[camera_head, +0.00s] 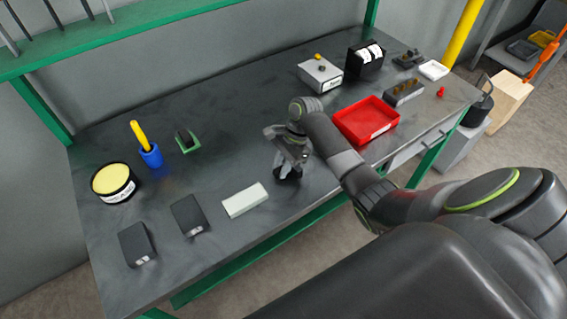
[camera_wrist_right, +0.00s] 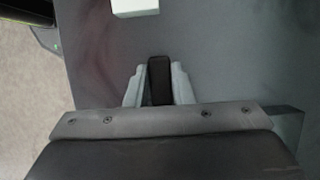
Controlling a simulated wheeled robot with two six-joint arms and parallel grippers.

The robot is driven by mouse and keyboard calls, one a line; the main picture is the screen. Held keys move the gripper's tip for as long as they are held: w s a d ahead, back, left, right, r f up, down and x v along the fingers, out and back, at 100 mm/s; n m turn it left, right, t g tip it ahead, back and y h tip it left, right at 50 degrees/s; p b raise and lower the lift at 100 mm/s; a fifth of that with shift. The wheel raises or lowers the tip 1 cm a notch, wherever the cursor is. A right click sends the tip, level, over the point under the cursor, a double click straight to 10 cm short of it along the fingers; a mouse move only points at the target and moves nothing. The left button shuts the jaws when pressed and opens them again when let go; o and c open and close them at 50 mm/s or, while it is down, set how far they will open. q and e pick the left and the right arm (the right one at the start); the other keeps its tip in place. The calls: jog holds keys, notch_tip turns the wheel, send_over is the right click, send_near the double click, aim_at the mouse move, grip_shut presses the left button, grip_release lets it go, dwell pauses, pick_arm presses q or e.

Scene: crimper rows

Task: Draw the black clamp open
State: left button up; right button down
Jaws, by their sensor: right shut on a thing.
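My right gripper (camera_head: 288,172) reaches down to the table just right of the pale block, and its arm covers much of the area. In the right wrist view its two grey fingers (camera_wrist_right: 159,88) are shut on a dark upright bar, which I take to be part of the black clamp (camera_wrist_right: 160,80). In the head view the clamp is mostly hidden by the gripper, with only dark bits showing near the fingertips. I cannot tell how far its jaws are apart. My left gripper is not in view.
A pale block (camera_head: 245,200) lies left of the gripper, with two black boxes (camera_head: 189,215) beyond it. A red tray (camera_head: 366,121) sits to the right. A green-based holder (camera_head: 187,141), blue cup (camera_head: 151,156) and yellow-topped tin (camera_head: 113,182) stand further left. The table's middle back is clear.

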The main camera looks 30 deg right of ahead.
jog(key=c, duration=1.2)
grip_release()
jog(key=shift+a, duration=0.25)
jog(key=shift+c, duration=0.2)
jog(key=shift+d, duration=0.1)
jog(key=shift+r, duration=0.1)
jog(key=shift+d+r, duration=0.2)
jog(key=v, duration=1.6)
jog(key=shift+r, duration=0.4)
jog(key=shift+f, duration=0.1)
